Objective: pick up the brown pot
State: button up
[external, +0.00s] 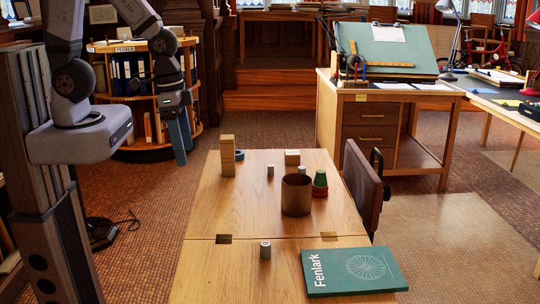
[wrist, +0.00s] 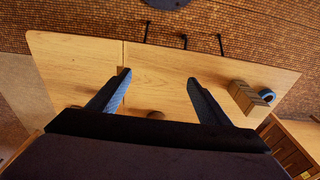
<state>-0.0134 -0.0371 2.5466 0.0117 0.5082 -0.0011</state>
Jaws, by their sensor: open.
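The brown pot (external: 296,196) stands upright on the wooden table in the external view, right of the middle of the tabletop. My gripper (external: 181,158) hangs in the air to the left of the table, fingers pointing down, well apart from the pot. In the wrist view my gripper (wrist: 157,78) is open, with bare tabletop between its two fingers. A small brown shape (wrist: 155,115) shows at the edge of the palm there; I cannot tell what it is. The pot is not clearly visible in the wrist view.
A wooden block stack (external: 228,156) and a blue ring (external: 239,156) stand at the table's far left. Small grey cylinders (external: 270,170) and a green book (external: 355,270) are around; the left middle is clear.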

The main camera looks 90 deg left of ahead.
jog(key=w+a+f+t+b, duration=0.1)
jog(key=w+f+t+b, duration=0.25)
jog(key=w+f, duration=0.6)
jog(key=t+b, duration=0.3)
jog(key=t, duration=0.3)
send_near(309, 199)
jog(key=s+a+f, duration=0.1)
jog(key=s+f, duration=0.1)
jog(key=s+a+f, duration=0.1)
jog(key=s, duration=0.1)
jog(key=shift+a+f, duration=0.1)
jog(key=shift+a, duration=0.2)
jog(key=shift+w+f+t+b, duration=0.2)
jog(key=shift+w+t+b, duration=0.3)
jog(key=shift+t, duration=0.35)
jog(key=shift+w+r+t, duration=0.1)
jog(key=shift+r+t, duration=0.05)
jog(key=shift+t, duration=0.25)
jog(key=shift+p+x, duration=0.35)
jog(key=shift+x, duration=3.1)
jog(key=shift+w+r, duration=0.1)
jog(key=shift+w, duration=0.5)
jog(key=shift+p+x, duration=0.65)
jog(key=shift+x, duration=1.45)
